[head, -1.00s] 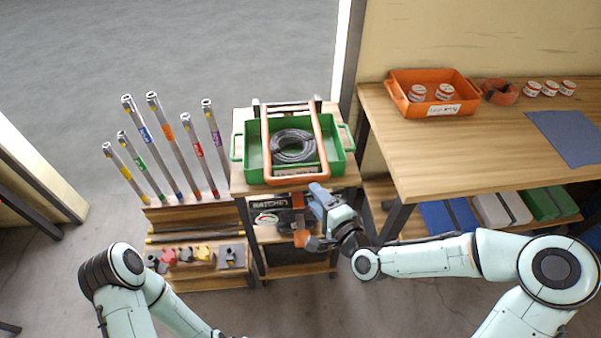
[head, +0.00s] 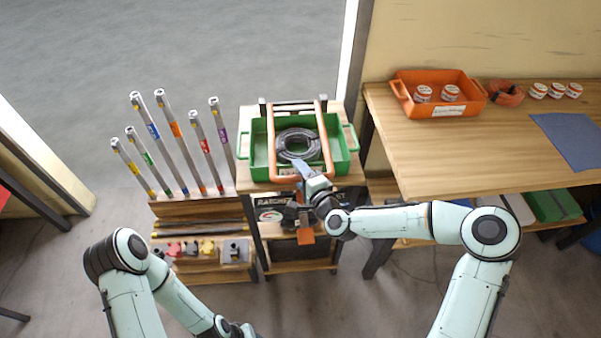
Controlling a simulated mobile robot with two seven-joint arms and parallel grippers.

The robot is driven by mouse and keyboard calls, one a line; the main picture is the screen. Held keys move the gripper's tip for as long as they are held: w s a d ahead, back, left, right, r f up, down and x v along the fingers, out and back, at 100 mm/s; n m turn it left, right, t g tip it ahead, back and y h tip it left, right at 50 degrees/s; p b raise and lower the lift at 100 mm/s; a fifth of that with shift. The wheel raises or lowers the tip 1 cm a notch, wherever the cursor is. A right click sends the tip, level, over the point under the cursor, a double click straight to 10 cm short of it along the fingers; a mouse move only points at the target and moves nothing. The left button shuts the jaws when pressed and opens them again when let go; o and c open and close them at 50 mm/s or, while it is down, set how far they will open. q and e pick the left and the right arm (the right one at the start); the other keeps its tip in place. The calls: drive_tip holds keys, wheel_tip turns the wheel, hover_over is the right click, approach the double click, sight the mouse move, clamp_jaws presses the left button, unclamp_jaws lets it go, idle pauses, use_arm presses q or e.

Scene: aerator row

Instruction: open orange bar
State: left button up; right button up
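The orange bar (head: 325,140) is a U-shaped frame lying over a green tray (head: 258,165), with its front crosspiece along the tray's near edge. A coil of grey hose (head: 297,142) lies in the tray, under the bar. My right gripper (head: 304,172) is at the bar's front crosspiece, overlapping its right part; I cannot tell whether it touches or grips it. Its fingers are seen from above and their gap is hidden. My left gripper (head: 236,330) shows only partly at the bottom edge, far from the tray.
The tray stands on a wooden cart (head: 246,188). An orange piece (head: 306,236) hangs below my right gripper. Left is a rack (head: 188,207) with several upright tubes. Right is a workbench (head: 440,160) with an orange bin (head: 452,112) and several small tins.

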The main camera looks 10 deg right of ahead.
clamp_jaws()
use_arm(q)
wheel_tip(320, 180, down, 4)
drive_tip(key=s+b, duration=0.3)
drive_tip(key=b, duration=0.1)
drive_tip(key=w+r+p, duration=0.4)
drive_tip(key=r+p, duration=0.1)
drive_tip(key=r, duration=0.1)
drive_tip(key=shift+w, duration=0.4)
use_arm(e)
drive_tip(key=w+r, duration=0.2)
drive_tip(key=r, duration=0.7)
drive_tip(key=w+r+g, duration=0.1)
drive_tip(key=w+r, duration=0.2)
drive_tip(key=r, duration=0.6)
drive_tip(key=shift+w+m, duration=0.2)
drive_tip(key=shift+m, duration=0.1)
use_arm(q)
drive_tip(key=shift+f, duration=0.1)
use_arm(e)
drive_tip(key=shift+d+f, duration=0.1)
drive_tip(key=shift+f, duration=0.05)
